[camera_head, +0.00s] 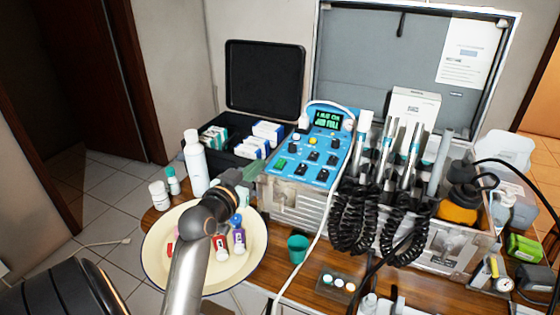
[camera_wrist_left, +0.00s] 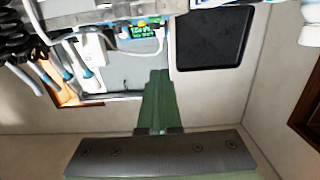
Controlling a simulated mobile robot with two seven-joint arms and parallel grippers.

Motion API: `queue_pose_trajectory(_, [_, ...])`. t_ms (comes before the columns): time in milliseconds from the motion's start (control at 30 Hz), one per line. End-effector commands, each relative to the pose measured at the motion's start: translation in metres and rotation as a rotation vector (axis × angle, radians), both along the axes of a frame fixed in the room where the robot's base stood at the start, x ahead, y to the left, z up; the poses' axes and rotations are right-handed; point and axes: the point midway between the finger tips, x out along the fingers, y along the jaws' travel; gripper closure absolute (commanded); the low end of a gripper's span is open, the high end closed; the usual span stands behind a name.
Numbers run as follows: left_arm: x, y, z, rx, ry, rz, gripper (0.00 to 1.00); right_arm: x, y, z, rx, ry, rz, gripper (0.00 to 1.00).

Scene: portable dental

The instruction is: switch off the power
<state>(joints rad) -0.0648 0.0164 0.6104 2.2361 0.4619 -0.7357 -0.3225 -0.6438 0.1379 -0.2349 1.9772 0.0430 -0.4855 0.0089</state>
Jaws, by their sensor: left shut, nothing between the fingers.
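The dental unit's blue control panel (camera_head: 318,150) faces up on the metal case, with its display (camera_head: 328,120) lit in green text. A green rocker switch (camera_head: 281,163) is at the panel's lower left, with several black switches and a yellow knob (camera_head: 312,141) beside it. I cannot read which one is power. My left gripper (camera_head: 252,173) is shut and empty, just left of the panel's lower left corner, apparently close to the green switch; contact cannot be told. Its green fingers (camera_wrist_left: 157,100) are together in the left wrist view, where the lit display (camera_wrist_left: 145,32) also shows. My right gripper is not in view.
A cream plate (camera_head: 170,268) with small tubes lies below my left arm. A white bottle (camera_head: 195,163) and an open black case (camera_head: 265,80) stand left of the panel. Handpieces with coiled black cords (camera_head: 350,215) crowd the right. A teal cup (camera_head: 297,248) stands in front.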

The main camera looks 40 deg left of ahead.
Motion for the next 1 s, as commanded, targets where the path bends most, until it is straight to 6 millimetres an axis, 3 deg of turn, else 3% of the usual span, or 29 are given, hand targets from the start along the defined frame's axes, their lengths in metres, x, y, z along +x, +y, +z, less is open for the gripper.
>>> queue_pose_trajectory(267, [0.016,0.005,-0.001,-0.001,-0.003,0.000,1.00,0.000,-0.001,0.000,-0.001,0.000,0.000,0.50])
queue_pose_trajectory(733, [0.097,0.030,-0.007,-0.001,0.000,-0.001,1.00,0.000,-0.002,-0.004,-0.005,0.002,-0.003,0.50])
queue_pose_trajectory(833, [0.099,0.031,-0.029,-0.002,0.006,-0.001,1.00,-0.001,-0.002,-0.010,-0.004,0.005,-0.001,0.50])
queue_pose_trajectory(1000, [0.101,0.032,-0.044,-0.002,0.003,0.000,1.00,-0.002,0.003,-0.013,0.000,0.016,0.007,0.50])
